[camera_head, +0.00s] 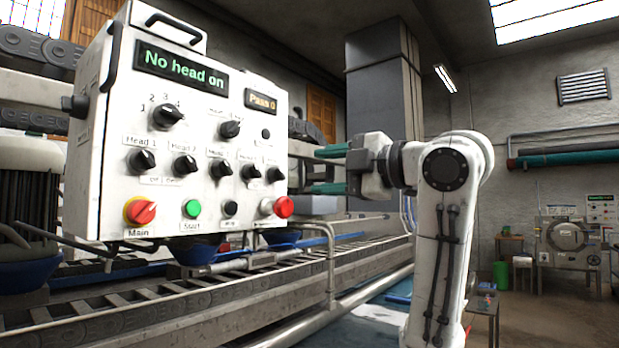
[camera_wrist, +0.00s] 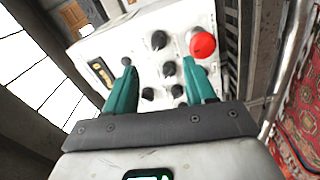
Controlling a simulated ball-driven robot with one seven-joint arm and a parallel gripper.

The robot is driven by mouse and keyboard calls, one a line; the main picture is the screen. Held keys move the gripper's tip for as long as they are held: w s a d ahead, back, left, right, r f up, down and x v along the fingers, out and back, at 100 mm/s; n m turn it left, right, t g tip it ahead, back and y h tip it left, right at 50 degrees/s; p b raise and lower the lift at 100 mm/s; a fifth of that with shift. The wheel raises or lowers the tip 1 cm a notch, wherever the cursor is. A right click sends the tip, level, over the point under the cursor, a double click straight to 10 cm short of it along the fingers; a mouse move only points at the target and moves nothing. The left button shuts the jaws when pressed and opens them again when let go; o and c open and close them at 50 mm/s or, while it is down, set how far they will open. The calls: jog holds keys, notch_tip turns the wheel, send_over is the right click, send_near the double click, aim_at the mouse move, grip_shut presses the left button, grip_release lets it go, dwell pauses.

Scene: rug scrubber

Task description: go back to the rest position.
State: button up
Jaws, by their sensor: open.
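My gripper (camera_head: 332,169) is open and empty, with its teal fingers pointing left toward the white control box (camera_head: 215,105). The fingers look apart from the box, just off its right edge in the head view. In the wrist view my gripper (camera_wrist: 162,88) shows both teal fingers spread, with the box face beyond them. The red button (camera_wrist: 202,44) lies past the right fingertip there; it also shows in the head view (camera_head: 284,206). The box display reads "No head on" and a smaller one reads "Pass 0". The rest position itself is not marked in either view.
A roller conveyor frame (camera_head: 200,292) with a pipe rail (camera_head: 331,265) runs below the box. A grey pillar (camera_head: 378,95) stands behind my arm. A round-doored machine (camera_head: 567,240) is at the far right, with a small stool (camera_head: 485,308) nearer. A red patterned rug (camera_wrist: 298,115) shows in the wrist view.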

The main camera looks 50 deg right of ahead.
jog(key=shift+s, duration=0.4)
jog(key=shift+f, duration=0.1)
